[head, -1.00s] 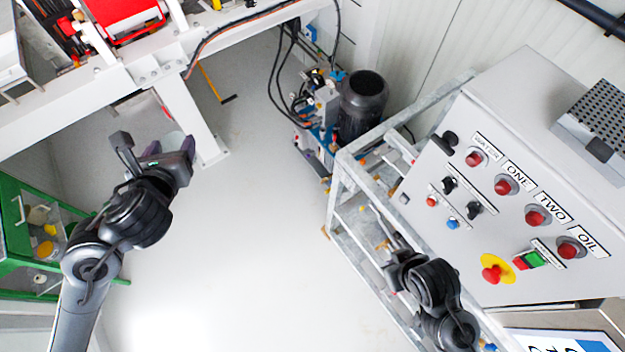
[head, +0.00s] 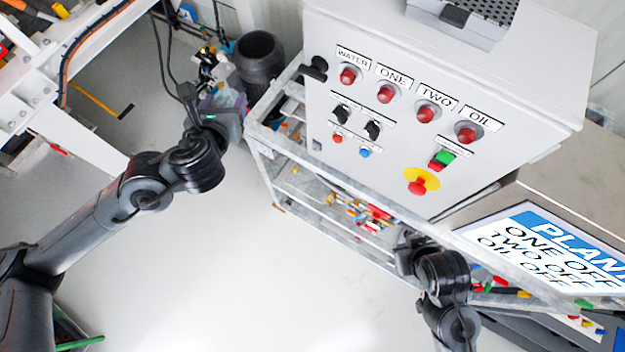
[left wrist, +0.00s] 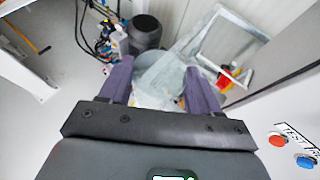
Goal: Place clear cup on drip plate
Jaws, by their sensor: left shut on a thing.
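My left gripper (head: 226,110) is in front of the dark motor, left of the control box. In the left wrist view its two purple fingers (left wrist: 157,82) are shut on the clear cup (left wrist: 158,72), a see-through grey-white vessel between them. In the head view the cup is small and hard to make out. A grey box with a dark perforated top (head: 487,8) stands on the control box at the upper right; this looks like the drip plate. My right gripper (head: 408,250) is beside the metal rack, and its fingers cannot be made out.
The control box (head: 400,165) has red lamps, switches and a yellow-red stop button (head: 420,182). It stands on a metal frame rack (head: 325,195) with fittings on its shelves. A screen (head: 560,245) lies at the right. The floor (head: 210,280) in the middle is clear.

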